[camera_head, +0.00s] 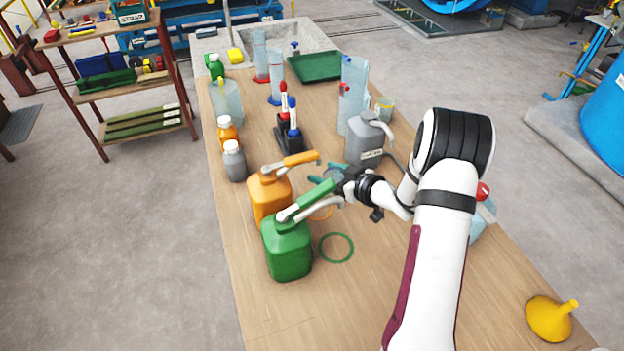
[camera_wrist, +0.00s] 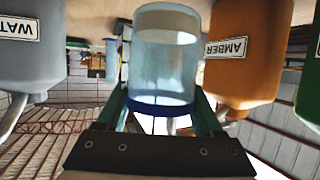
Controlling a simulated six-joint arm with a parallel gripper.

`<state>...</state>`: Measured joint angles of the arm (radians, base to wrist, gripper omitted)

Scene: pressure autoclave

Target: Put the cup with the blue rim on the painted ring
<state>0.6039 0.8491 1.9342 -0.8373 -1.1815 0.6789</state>
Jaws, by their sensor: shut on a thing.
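In the wrist view, a clear bluish cup with a blue rim (camera_wrist: 164,62) sits between the two fingers of my gripper (camera_wrist: 160,108), which is shut on it. The blue rim is at the lower end in this picture, nearest the palm. In the head view my gripper (camera_head: 330,177) is over the table behind the green pump handle; the cup is mostly hidden there. A green painted ring (camera_head: 336,262) lies on the table right of the green jug. An orange ring (camera_head: 322,218) lies behind it, partly covered. I cannot tell whether the cup touches the table.
An orange jug (camera_head: 265,199) and a green jug (camera_head: 287,252) with pump spouts stand close left of my gripper. A grey jug (camera_head: 362,147) stands behind right, near another cup (camera_head: 385,108). A marker stand (camera_head: 289,137) is farther back. A yellow funnel (camera_head: 548,318) lies front right.

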